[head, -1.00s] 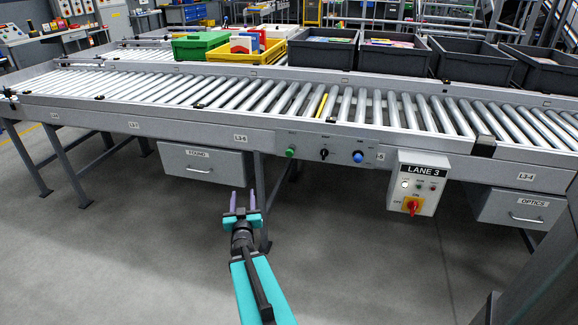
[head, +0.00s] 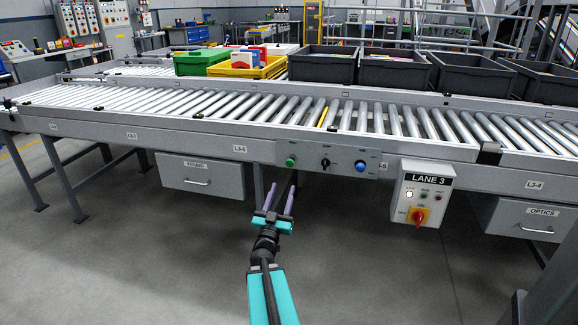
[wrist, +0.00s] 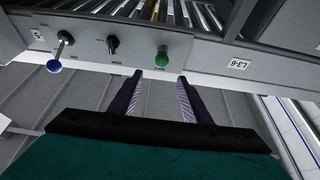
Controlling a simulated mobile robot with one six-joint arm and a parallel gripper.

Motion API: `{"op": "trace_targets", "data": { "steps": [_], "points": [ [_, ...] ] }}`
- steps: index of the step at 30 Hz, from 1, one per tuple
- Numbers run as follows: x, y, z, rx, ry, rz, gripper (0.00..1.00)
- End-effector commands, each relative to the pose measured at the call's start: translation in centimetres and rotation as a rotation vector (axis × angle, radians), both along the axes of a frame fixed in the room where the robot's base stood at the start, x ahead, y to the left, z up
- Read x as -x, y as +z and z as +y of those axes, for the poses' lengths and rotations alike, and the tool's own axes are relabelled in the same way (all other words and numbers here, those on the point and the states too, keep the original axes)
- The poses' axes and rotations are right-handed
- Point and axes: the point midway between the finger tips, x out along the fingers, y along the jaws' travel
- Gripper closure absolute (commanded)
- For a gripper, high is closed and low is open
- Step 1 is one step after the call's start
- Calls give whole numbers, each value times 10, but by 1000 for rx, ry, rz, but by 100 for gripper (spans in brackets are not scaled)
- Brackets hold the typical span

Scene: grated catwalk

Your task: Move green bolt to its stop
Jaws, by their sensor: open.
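The green knob (head: 291,161), the only green part on the control strip, sits on the front rail of the roller conveyor, left of a black selector. It also shows in the wrist view (wrist: 162,61), just beyond my fingertips and between their lines. My gripper (head: 281,180) is open and empty, below and in front of the green knob. In the wrist view its two purple fingers (wrist: 159,77) point at the rail, apart from each other. I cannot tell how far the knob stands off the rail or where its stop is.
The black selector (head: 325,163) and a blue knob (head: 359,168) share the rail. The LANE 3 box (head: 424,192) with a red switch hangs to the right. A drawer (head: 197,173) hangs to the left. A conveyor leg stands behind my gripper. Floor in front is clear.

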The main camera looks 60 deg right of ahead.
Motion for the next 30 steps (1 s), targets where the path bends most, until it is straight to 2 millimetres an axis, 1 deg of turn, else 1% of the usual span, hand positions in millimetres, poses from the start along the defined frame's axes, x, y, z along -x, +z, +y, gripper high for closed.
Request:
{"op": "trace_targets", "data": {
  "steps": [12, 30],
  "points": [
    [-2, -1, -7, -1, -2, 0, 56],
    [-5, 4, -19, -1, -2, -2, 56]
  ]
}}
